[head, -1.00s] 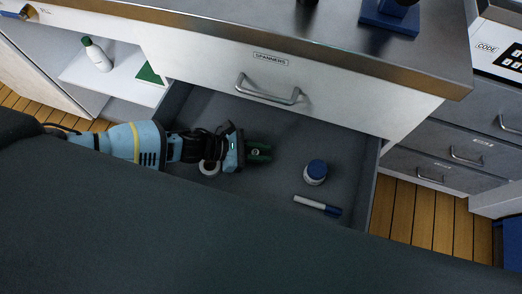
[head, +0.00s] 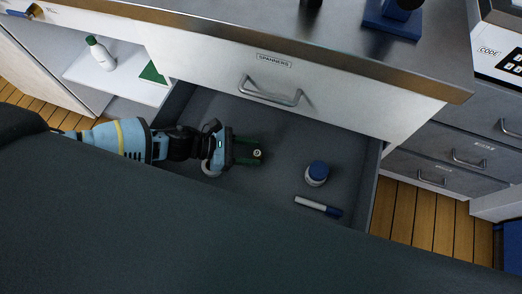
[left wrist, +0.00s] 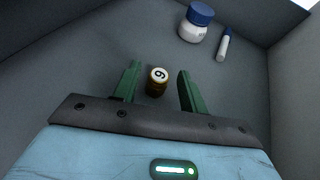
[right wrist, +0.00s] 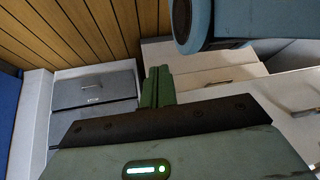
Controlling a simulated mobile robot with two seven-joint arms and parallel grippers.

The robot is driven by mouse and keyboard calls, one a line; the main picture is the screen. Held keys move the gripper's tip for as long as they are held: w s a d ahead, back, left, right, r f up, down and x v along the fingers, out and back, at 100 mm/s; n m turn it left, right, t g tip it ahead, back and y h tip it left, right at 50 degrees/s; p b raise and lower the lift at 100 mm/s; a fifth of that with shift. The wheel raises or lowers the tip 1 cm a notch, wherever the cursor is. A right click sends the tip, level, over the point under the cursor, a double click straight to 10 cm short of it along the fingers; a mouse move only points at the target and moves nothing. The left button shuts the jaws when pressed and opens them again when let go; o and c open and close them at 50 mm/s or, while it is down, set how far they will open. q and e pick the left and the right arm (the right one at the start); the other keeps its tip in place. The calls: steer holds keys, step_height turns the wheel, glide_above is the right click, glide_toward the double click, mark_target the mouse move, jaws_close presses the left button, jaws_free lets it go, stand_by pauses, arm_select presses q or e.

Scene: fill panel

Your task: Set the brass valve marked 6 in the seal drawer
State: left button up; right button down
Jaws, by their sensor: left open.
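The brass valve (left wrist: 156,82) has a pale top with a dark mark that reads as 6 or 9. It stands upright on the floor of an open grey drawer (head: 285,130), whose own label I cannot see. In the head view the valve (head: 257,153) shows at the fingertips of my left gripper (head: 250,151). That gripper is open. In the left wrist view its green fingers (left wrist: 156,85) stand either side of the valve with gaps. My right gripper (right wrist: 158,87) shows only in the right wrist view, its fingers together and empty.
A blue-capped white jar (head: 317,173) and a marker pen (head: 318,207) lie to the right in the drawer. A pale ring (head: 210,169) is partly hidden under my left wrist. Above is a shut drawer labelled SPANNERS (head: 262,75). A green-capped bottle (head: 100,54) stands on a white shelf.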

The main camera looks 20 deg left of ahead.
arm_select(q)
steer(key=v, duration=0.8)
